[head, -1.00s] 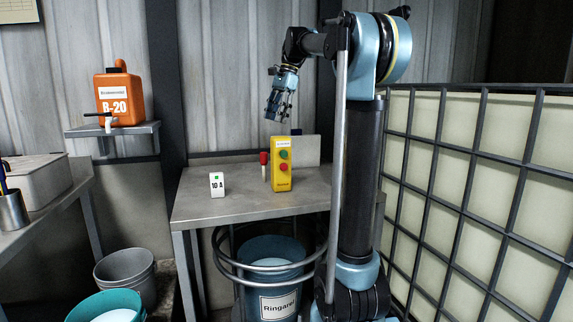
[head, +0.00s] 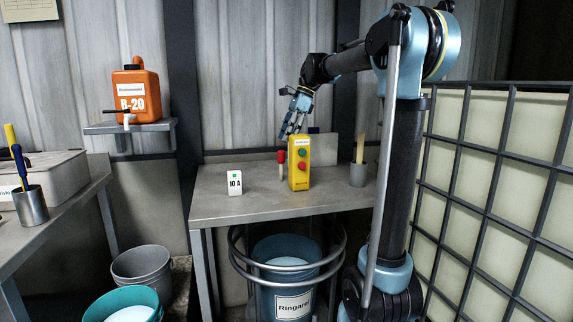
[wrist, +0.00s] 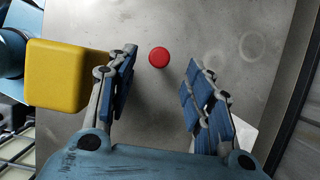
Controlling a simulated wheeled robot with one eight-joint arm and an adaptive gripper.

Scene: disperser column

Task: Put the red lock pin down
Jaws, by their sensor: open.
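The red lock pin (head: 282,161) stands upright on the grey metal table (head: 225,210), just left of the yellow control box (head: 299,165). In the wrist view the pin shows from above as a round red top (wrist: 159,57). My gripper (head: 289,136) is above the table near the pin and the box. In the wrist view its two blue-padded fingers (wrist: 163,97) are spread wide with nothing between the pads. The red top lies beyond the fingertips, in line with the gap. The yellow box (wrist: 68,75) is beside the left finger.
A white block marked 10 A (head: 235,182) stands left of the pin. A grey cup with a light stick (head: 358,174) stands at the table's right. The front of the tabletop is clear. A caged pale container (head: 497,185) stands at the right.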

